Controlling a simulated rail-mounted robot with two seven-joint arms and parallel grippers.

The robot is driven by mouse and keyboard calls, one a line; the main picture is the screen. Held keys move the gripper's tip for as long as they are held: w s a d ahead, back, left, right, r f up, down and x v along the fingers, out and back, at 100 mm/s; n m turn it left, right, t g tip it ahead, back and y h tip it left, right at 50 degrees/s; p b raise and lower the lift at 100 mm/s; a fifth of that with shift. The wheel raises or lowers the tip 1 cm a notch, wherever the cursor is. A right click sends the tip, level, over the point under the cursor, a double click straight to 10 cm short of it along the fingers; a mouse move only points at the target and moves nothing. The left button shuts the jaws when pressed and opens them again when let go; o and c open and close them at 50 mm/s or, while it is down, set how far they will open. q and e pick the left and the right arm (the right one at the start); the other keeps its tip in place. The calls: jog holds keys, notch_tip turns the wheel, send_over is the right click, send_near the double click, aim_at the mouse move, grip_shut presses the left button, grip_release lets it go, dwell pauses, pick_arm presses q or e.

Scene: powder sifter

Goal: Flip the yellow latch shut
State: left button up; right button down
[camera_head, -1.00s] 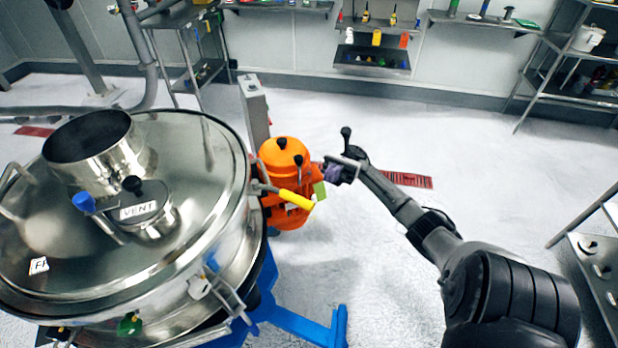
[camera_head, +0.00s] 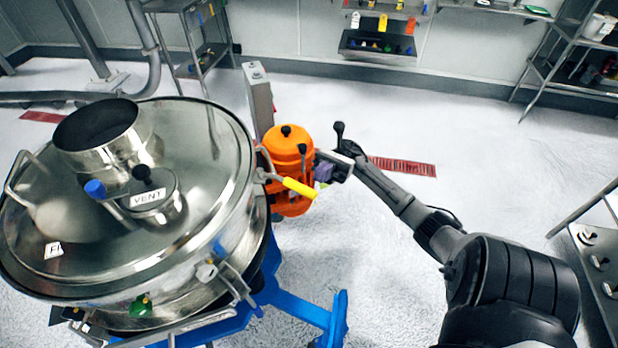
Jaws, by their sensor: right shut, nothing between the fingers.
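The yellow latch (camera_head: 299,188) is a bright yellow handle on a metal lever at the right side of the round steel sifter (camera_head: 200,215). It sticks out to the right and slightly down, in front of an orange motor housing (camera_head: 285,150). My right gripper (camera_head: 326,170) is just right of the orange housing, close to the yellow handle's tip. Its fingers are shut and hold nothing. Whether they touch the handle cannot be told. My left gripper is out of view.
A blue frame (camera_head: 290,310) stands under the sifter. A grey post (camera_head: 260,100) rises behind the orange housing. A steel shelf (camera_head: 601,275) stands at the right edge. White floor is open between the sifter and the shelves.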

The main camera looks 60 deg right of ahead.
aim_at(289, 184)
jog(key=x, duration=0.6)
jog(key=shift+p, duration=0.45)
jog(key=shift+a, duration=0.15)
